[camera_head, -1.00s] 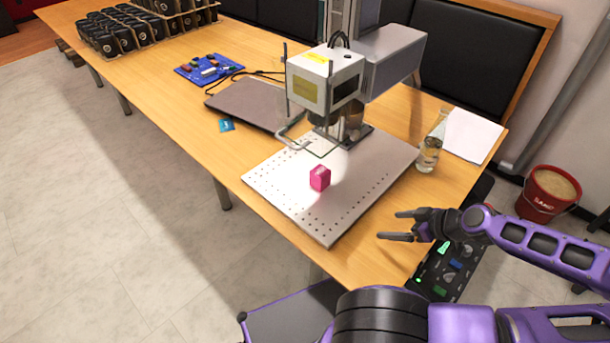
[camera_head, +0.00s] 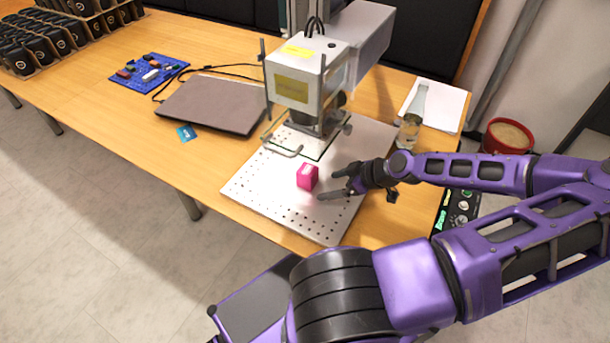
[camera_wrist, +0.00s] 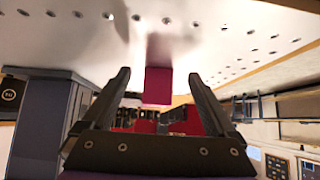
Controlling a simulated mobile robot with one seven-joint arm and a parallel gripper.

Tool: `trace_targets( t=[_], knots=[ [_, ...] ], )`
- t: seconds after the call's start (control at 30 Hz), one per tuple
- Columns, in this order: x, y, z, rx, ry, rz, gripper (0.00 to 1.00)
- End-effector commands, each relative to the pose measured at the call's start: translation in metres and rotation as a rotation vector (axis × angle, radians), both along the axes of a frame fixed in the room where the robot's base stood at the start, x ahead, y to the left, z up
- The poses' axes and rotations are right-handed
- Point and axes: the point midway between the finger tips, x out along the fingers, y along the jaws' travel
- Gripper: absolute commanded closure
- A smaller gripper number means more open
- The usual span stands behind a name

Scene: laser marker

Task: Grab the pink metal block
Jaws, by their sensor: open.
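The pink metal block (camera_head: 307,177) stands on the perforated metal plate (camera_head: 290,213) below the laser marker head. My gripper (camera_head: 333,186) is open, just right of the block, with its fingers pointing left toward it. In the wrist view the block (camera_wrist: 157,85) shows ahead, between the two spread fingers of my gripper (camera_wrist: 159,88). The block looks just beyond the fingertips, and no contact is visible.
The laser marker (camera_head: 302,75) rises behind the block. A glass bottle (camera_head: 410,125) and white paper (camera_head: 438,104) are to the right. A laptop (camera_head: 213,103), a blue circuit board (camera_head: 149,72) and a blue card (camera_head: 187,133) lie to the left. The plate's front is clear.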

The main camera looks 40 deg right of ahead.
Motion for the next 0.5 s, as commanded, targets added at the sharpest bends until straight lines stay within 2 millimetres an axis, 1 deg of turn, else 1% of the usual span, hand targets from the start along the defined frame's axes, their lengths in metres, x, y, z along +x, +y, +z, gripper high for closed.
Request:
trace_targets(
  t=[0.03, 0.1, 0.2, 0.5],
  knots=[
    [0.008, 0.004, -0.001, -0.003, 0.002, 0.006, 0.07],
    [0.019, 0.008, -0.001, -0.003, 0.001, 0.006, 0.07],
    [0.031, 0.013, -0.001, -0.002, 0.000, 0.005, 0.07],
    [0.046, 0.019, -0.001, -0.001, 0.002, 0.002, 0.07]
  ],
)
